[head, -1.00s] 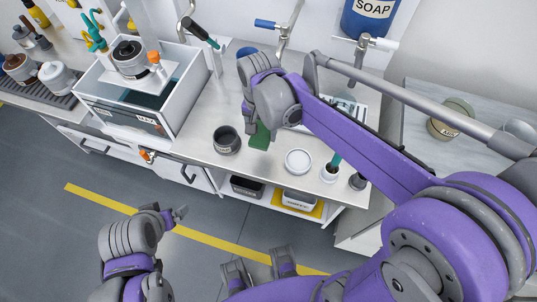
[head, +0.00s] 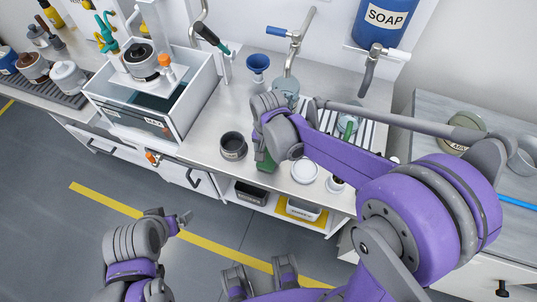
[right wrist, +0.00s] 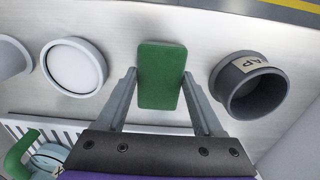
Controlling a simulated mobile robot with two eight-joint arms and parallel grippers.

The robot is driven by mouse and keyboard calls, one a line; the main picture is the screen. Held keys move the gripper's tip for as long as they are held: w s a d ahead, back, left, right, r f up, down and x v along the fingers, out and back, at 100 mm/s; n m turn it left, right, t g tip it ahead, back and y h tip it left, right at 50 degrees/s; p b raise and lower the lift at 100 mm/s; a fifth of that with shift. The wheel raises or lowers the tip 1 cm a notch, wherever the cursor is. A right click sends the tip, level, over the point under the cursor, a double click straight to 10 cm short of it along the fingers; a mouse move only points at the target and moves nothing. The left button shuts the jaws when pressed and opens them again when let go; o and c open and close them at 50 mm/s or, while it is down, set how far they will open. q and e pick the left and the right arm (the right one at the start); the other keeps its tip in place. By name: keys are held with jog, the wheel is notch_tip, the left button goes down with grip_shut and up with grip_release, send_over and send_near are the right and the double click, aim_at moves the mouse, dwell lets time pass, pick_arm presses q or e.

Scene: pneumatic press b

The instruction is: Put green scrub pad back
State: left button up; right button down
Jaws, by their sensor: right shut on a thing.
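The green scrub pad (head: 265,163) is a small flat block below my right gripper (head: 266,148), at the front part of the metal counter. In the right wrist view the pad (right wrist: 162,75) sits between the two fingers of my right gripper (right wrist: 162,95), which is shut on it. Whether the pad touches the counter is hard to tell. My left gripper (head: 180,218) is low at the left, over the floor, away from the counter; its jaws are too small to read.
A dark cup (head: 233,147) stands left of the pad, and a round white dish (head: 304,171) right of it. A slatted white rack (head: 372,133) is behind my right arm. A blue funnel (head: 257,64), taps and a blue soap tank (head: 385,22) are at the back.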

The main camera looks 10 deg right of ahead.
jog(key=shift+f, duration=0.25)
jog(key=shift+f+b, duration=0.3)
grip_release()
jog(key=shift+r, duration=0.1)
